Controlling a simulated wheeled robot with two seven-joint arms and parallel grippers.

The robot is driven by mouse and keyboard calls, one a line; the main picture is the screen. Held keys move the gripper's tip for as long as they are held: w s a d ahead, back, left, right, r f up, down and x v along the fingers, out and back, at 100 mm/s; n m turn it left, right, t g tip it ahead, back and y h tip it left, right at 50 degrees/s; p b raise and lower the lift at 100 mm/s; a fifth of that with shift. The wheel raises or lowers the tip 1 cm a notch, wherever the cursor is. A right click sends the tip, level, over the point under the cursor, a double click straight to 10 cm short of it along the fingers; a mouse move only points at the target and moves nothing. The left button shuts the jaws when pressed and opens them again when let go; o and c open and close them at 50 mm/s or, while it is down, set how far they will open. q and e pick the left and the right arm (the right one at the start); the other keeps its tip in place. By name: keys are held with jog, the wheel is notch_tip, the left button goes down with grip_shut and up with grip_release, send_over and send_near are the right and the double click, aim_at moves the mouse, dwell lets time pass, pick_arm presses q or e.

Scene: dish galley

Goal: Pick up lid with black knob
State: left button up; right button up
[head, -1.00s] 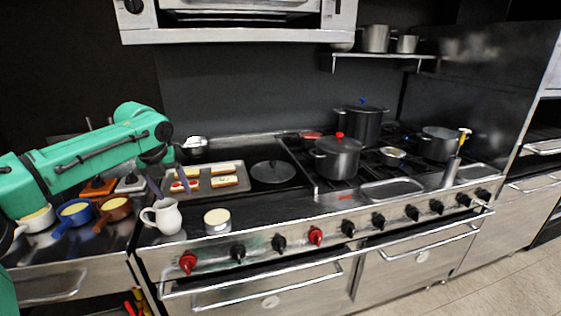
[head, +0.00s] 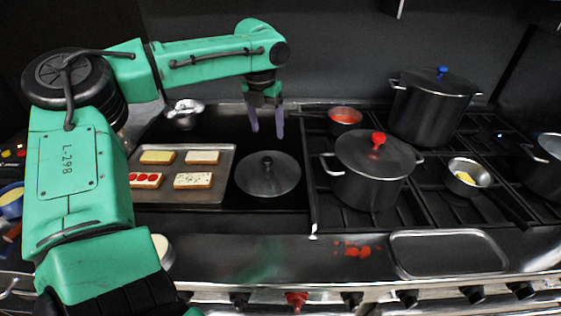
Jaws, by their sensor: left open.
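The lid with black knob (head: 268,178) lies flat on the dark cooktop in the head view, between the baking tray and the pot with the red-knobbed lid. It is round and grey with a small dark knob at its middle. My left gripper (head: 267,133) points down just behind the lid, in the picture above its far rim. Its two purple fingers are apart with nothing between them. I cannot tell how high the fingertips are. My right gripper does not show.
A baking tray (head: 222,160) with topped bread slices lies left of the lid. A pot with a red-knobbed lid (head: 372,168) stands close on its right. A tall pot with a blue knob (head: 432,105), a red-filled pan (head: 345,117) and a small saucepan (head: 467,175) stand farther right.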

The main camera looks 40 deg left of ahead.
aim_at(267, 159)
pick_arm(q)
jog(key=f, duration=0.2)
jog(key=s+f, duration=0.1)
jog(key=f, duration=0.2)
jog(key=shift+s+a+f+p, duration=0.15)
jog(key=shift+a+f+p, duration=0.15)
jog(key=shift+p, duration=0.05)
jog(key=f, duration=0.2)
jog(key=w+f+p, duration=0.1)
jog(key=f, duration=0.2)
jog(key=shift+w+a+f+p, duration=0.15)
jog(key=shift+w+f+p, duration=0.15)
jog(key=shift+f, duration=0.45)
grip_shut()
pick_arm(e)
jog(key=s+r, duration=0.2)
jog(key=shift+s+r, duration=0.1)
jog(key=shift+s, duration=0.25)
